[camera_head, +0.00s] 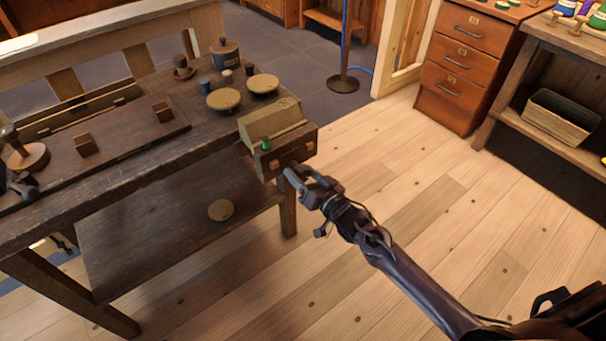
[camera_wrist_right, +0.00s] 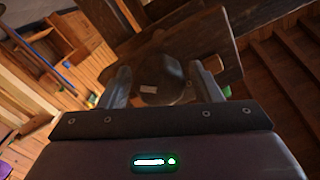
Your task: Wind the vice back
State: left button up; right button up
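The wooden vice (camera_head: 287,152) is at the right end of the dark workbench, its front jaw facing my right arm. A lighter wooden block (camera_head: 268,120) sits just behind the front jaw; I cannot tell whether it is clamped. A small green piece (camera_head: 266,145) shows by the jaw. My right gripper (camera_head: 291,177) is at the lower front of the vice. In the right wrist view its fingers (camera_wrist_right: 161,82) are apart, with a dark round part (camera_wrist_right: 160,72) between them and gaps on both sides. Contact is unclear. My left gripper is out of view.
Round tan discs (camera_head: 223,99), a blue pot (camera_head: 225,53) and small jars stand on the bench (camera_head: 130,165). Another disc (camera_head: 221,210) lies on the lower shelf. A drawer cabinet (camera_head: 465,65) and a shelf with a basket (camera_head: 560,118) stand at the right. The plank floor between is clear.

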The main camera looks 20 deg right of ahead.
jog(key=c, duration=0.8)
jog(key=shift+n, duration=0.4)
